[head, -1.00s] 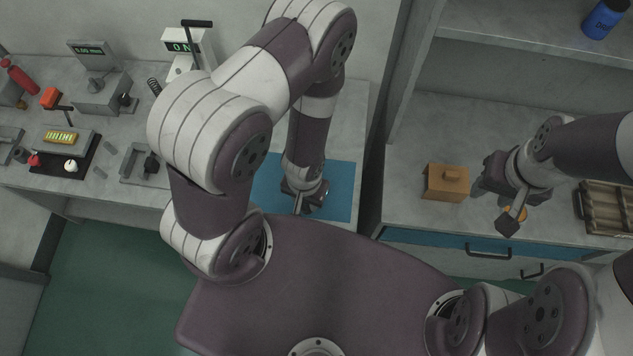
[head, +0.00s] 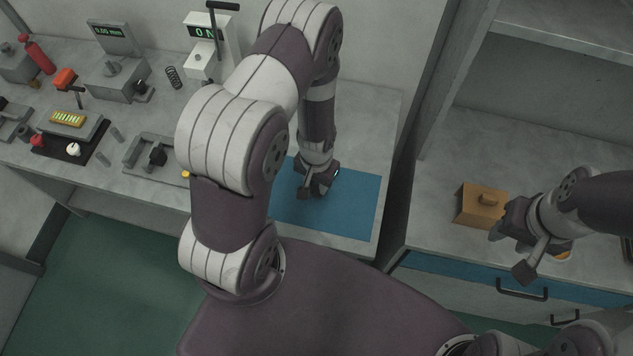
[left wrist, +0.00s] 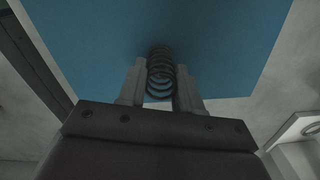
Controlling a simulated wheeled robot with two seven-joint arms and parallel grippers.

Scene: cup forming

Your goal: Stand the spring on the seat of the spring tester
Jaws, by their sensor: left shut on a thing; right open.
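My left gripper (head: 309,190) is over the blue mat (head: 350,215) in the head view. In the left wrist view its two fingers (left wrist: 160,88) are shut on a dark coil spring (left wrist: 160,62), one finger on each side. The held spring cannot be made out in the head view. My right gripper (head: 530,262) is open near the front edge of the right counter.
Another dark spring (head: 173,77) is on the bench left of the tester. A grey gauge (head: 115,75), a grey fixture (head: 150,155) and a black tray (head: 60,148) also occupy the bench. A wooden box (head: 480,205) is beside my right gripper.

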